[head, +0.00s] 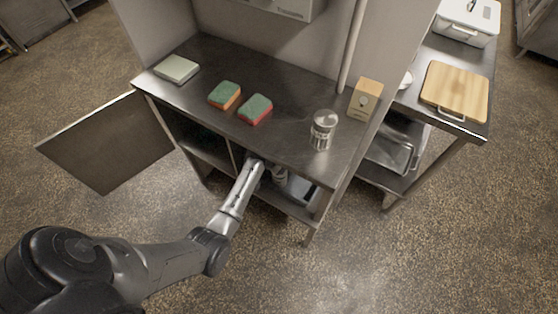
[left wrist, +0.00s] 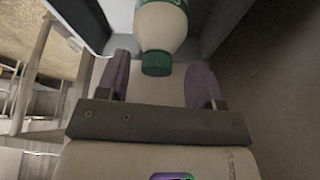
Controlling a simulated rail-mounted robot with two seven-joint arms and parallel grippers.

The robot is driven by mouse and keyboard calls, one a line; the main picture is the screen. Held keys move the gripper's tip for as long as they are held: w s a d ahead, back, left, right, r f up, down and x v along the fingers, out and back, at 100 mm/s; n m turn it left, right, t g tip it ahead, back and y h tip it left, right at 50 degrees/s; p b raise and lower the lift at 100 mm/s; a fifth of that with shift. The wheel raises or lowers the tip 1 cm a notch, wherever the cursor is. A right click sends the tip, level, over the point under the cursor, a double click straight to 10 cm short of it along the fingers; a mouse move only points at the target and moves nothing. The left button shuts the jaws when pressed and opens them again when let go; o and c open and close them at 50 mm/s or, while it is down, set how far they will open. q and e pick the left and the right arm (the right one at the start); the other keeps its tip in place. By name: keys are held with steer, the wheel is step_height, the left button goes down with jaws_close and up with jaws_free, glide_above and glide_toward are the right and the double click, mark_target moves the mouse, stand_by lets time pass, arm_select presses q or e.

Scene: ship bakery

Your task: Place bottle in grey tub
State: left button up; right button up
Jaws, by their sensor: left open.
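The bottle (left wrist: 160,25) is white with a green label and a green cap (left wrist: 156,64). In the left wrist view it is at the top centre, its cap pointing toward my palm. My left gripper (left wrist: 158,82) is open; the cap appears between its two purple-grey fingers, with a gap on each side. In the head view my left arm reaches under the counter, and the counter edge hides the fingers. A grey container-like shape (head: 300,190), possibly the grey tub, shows inside the lower compartment, partly hidden. My right gripper is not in view.
The steel counter (head: 290,143) holds two sponges (head: 224,95), a green-white block (head: 176,69), a metal canister (head: 323,130) and a wooden box (head: 365,98). An open cabinet door (head: 110,142) sticks out left. A metal tray (head: 397,147) sits on the right shelf.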

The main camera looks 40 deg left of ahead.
arm_select(q)
steer(key=s+p, duration=0.3)
steer(key=s, duration=0.6)
steer(key=s+d+r+m, duration=0.1)
steer(key=s+d+r, duration=0.3)
steer(key=s, duration=0.3)
steer(key=s+d+r+m, duration=0.1)
steer(key=s+d+r, duration=0.4)
steer(key=s+d, duration=0.2)
steer(key=s+d+r+g, duration=0.1)
steer(key=s+d+r, duration=0.4)
steer(key=s, duration=0.3)
steer(key=shift+s+d+r+m+h, duration=0.2)
steer(key=shift+s+d+m+h, duration=0.15)
steer(key=shift+d, duration=0.2)
steer(key=shift+w+r, duration=0.1)
